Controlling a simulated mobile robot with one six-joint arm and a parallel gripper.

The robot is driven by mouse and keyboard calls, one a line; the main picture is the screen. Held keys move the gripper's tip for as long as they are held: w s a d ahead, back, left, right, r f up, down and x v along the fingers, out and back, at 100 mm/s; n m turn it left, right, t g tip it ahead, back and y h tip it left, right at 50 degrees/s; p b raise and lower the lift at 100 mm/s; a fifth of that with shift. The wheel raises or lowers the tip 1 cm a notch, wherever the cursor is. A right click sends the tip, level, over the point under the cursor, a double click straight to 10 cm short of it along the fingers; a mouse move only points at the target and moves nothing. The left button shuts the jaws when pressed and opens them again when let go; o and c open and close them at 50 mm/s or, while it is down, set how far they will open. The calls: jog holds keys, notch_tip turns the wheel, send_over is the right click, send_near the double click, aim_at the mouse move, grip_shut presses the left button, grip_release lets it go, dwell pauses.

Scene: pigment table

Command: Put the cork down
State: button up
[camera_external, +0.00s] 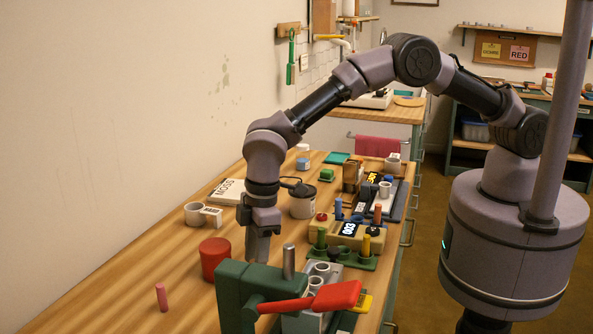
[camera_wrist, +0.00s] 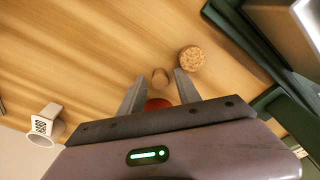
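My gripper (camera_wrist: 160,80) is open in the wrist view, its two fingers apart. A small brown cork-like piece (camera_wrist: 160,76) shows between the fingertips, with a gap on either side. A wider, speckled round cork (camera_wrist: 191,58) is on the wooden table just past the right fingertip, outside the grip. In the external view my gripper (camera_external: 260,257) points down, low over the table, behind the green press. I cannot make out either cork there.
A red pot (camera_external: 213,257) stands left of my gripper; a red patch (camera_wrist: 157,104) shows between the fingers. The green press (camera_external: 236,290) with its red handle is close in front. A cup (camera_external: 193,213) and HARD label (camera_external: 211,217) stand behind. Table at left is mostly clear around a pink stick (camera_external: 162,297).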

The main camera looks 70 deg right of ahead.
notch_tip(320, 180, up, 12)
jog(key=s+d+p, duration=0.1)
jog(key=p, duration=0.3)
jog(key=s+d+r+m+t, duration=0.1)
jog(key=s+d+r+m, duration=0.2)
jog(key=d+r, duration=0.75)
jog(key=s+d+r+m+t+y, duration=0.1)
jog(key=s+d+r+m+t, duration=0.1)
jog(key=s+d+r+m, duration=0.5)
jog(key=s+d+r, duration=0.4)
jog(key=s+d, duration=0.3)
jog(key=s, duration=0.2)
jog(key=shift+s, duration=0.15)
jog(key=s+d+f+m, duration=0.1)
jog(key=s, duration=0.2)
jog(key=s+d+m+t, duration=0.1)
jog(key=s, duration=0.2)
jog(key=s+d+f+m, duration=0.1)
jog(key=s, duration=0.2)
jog(key=shift+s+d+f+t, duration=0.15)
jog(key=shift+d+f+t, duration=0.15)
jog(key=shift+t, duration=0.1)
jog(key=shift+c, duration=0.6)
jog(key=shift+f+m, duration=0.2)
jog(key=shift+m, duration=0.1)
